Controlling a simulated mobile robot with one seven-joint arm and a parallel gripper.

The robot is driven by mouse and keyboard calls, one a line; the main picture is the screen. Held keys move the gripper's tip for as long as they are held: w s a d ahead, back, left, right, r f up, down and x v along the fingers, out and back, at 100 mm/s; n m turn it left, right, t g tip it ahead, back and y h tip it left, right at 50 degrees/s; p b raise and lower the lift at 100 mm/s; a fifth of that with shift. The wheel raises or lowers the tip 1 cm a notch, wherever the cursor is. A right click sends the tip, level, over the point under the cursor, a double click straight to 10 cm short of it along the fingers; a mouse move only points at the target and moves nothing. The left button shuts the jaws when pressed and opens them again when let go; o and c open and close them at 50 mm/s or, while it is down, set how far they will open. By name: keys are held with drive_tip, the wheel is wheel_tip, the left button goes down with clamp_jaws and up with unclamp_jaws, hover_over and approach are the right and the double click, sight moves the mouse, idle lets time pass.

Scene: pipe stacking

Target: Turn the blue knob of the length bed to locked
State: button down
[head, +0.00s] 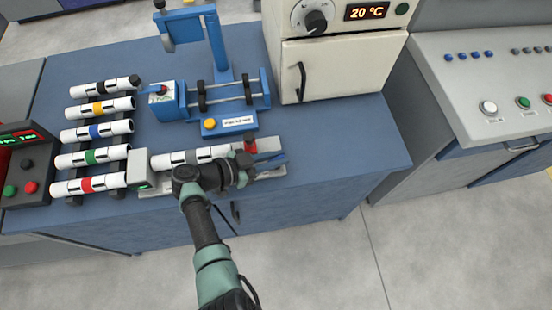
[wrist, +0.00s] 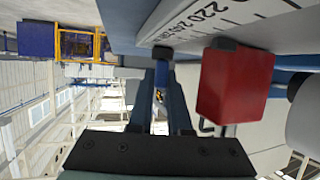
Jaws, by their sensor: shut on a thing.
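The length bed (head: 272,174) lies along the front edge of the blue bench, with a white pipe with a grey band (head: 172,160) on it. The blue knob (head: 270,162) shows as a blue bar at the bed's right end. My gripper (head: 248,172) reaches this end from the front. In the wrist view my gripper (wrist: 161,85) has its fingers close together around a narrow blue part that looks like the knob. The fingers hide much of it, and its lock position cannot be read. A red block (wrist: 235,85) sits right beside the fingers, below a printed scale (wrist: 250,15).
Several banded pipes lie on a rack (head: 118,192) at the left. A blue fixture (head: 228,95) stands behind the bed, and a white oven (head: 340,70) stands at the back right. The bench top right of the bed (head: 350,150) is clear.

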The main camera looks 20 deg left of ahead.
drive_tip(key=shift+m+h, duration=0.3)
drive_tip(key=shift+h, duration=0.1)
drive_tip(key=c, duration=0.9)
unclamp_jaws()
drive_tip(key=shift+d, duration=0.1)
drive_tip(key=shift+o, duration=0.2)
drive_tip(key=shift+r+y+p, duration=0.2)
drive_tip(key=shift+y+p, duration=0.1)
drive_tip(key=shift+y, duration=0.1)
